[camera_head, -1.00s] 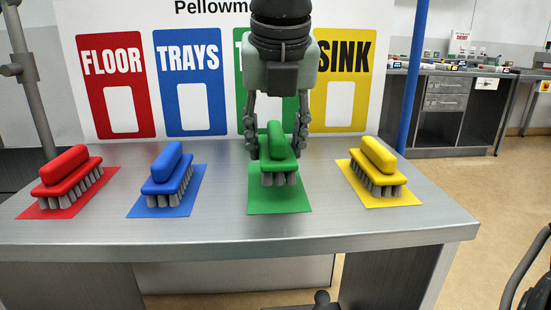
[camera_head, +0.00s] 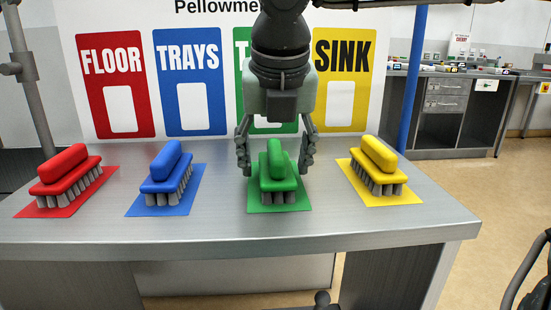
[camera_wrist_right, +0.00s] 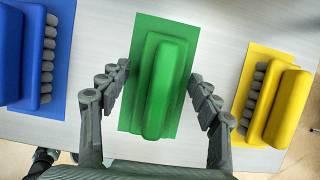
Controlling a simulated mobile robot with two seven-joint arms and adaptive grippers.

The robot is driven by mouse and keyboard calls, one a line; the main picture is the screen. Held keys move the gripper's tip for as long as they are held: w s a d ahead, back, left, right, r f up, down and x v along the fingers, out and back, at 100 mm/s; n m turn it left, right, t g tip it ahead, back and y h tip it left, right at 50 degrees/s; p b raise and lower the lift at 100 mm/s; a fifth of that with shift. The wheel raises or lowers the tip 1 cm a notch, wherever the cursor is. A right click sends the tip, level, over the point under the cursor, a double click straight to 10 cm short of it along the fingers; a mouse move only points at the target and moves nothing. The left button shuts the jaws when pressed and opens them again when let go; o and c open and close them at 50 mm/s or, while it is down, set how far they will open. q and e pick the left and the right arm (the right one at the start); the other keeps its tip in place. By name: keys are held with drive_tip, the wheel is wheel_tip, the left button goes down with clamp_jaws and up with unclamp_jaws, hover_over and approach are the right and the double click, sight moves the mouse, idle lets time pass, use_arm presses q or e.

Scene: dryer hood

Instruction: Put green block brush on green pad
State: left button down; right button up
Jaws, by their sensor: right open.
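The green block brush (camera_head: 277,180) stands upright, bristles down, on the green pad (camera_head: 293,206) on the steel table. It also shows in the right wrist view (camera_wrist_right: 160,85) with the green pad (camera_wrist_right: 152,22) around it. My right gripper (camera_head: 276,170) is open, with its fingers apart on either side of the brush. In the right wrist view the fingertips (camera_wrist_right: 160,80) show gaps to the brush on both sides. The gripper hides part of the green sign behind.
A red brush (camera_head: 66,174), a blue brush (camera_head: 167,178) and a yellow brush (camera_head: 378,166) stand on pads of their own colours. The blue and yellow brushes flank the gripper. A sign board (camera_head: 228,20) and a blue post (camera_head: 409,100) stand behind the table (camera_head: 230,225).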

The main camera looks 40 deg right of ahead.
sight(271, 148)
use_arm(q)
drive_tip(key=shift+r, duration=0.15)
use_arm(e)
drive_tip(key=shift+r+p, duration=0.15)
drive_tip(key=shift+p, duration=0.35)
drive_tip(key=v, duration=0.6)
drive_tip(key=shift+w+a+b, duration=0.25)
drive_tip(key=shift+w+b, duration=0.1)
use_arm(q)
drive_tip(key=shift+w+f, duration=0.1)
drive_tip(key=shift+f, duration=0.45)
use_arm(e)
drive_tip(key=shift+s+a+r, duration=0.15)
drive_tip(key=shift+s+r, duration=0.15)
drive_tip(key=shift+r, duration=0.35)
